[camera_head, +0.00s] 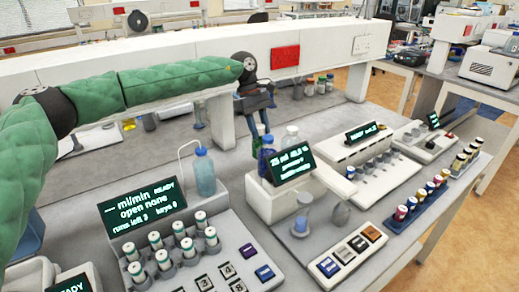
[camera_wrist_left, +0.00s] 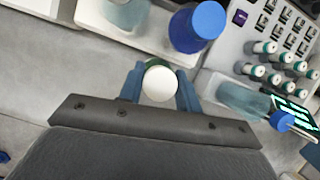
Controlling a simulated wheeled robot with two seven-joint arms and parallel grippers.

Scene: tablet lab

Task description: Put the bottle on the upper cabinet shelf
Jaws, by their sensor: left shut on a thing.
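My left gripper (camera_head: 260,128) hangs from the green-sleeved arm and points down at the back bench, behind a white instrument. In the left wrist view, its two blue fingers (camera_wrist_left: 160,90) are shut on a bottle with a round white cap (camera_wrist_left: 159,84) and a dark green edge. I cannot make out a cabinet with an upper shelf. My right gripper is not in view.
A wash bottle (camera_head: 204,172) stands to the left. A long white beam (camera_head: 190,62) runs behind. Vial racks and displays crowd the front.

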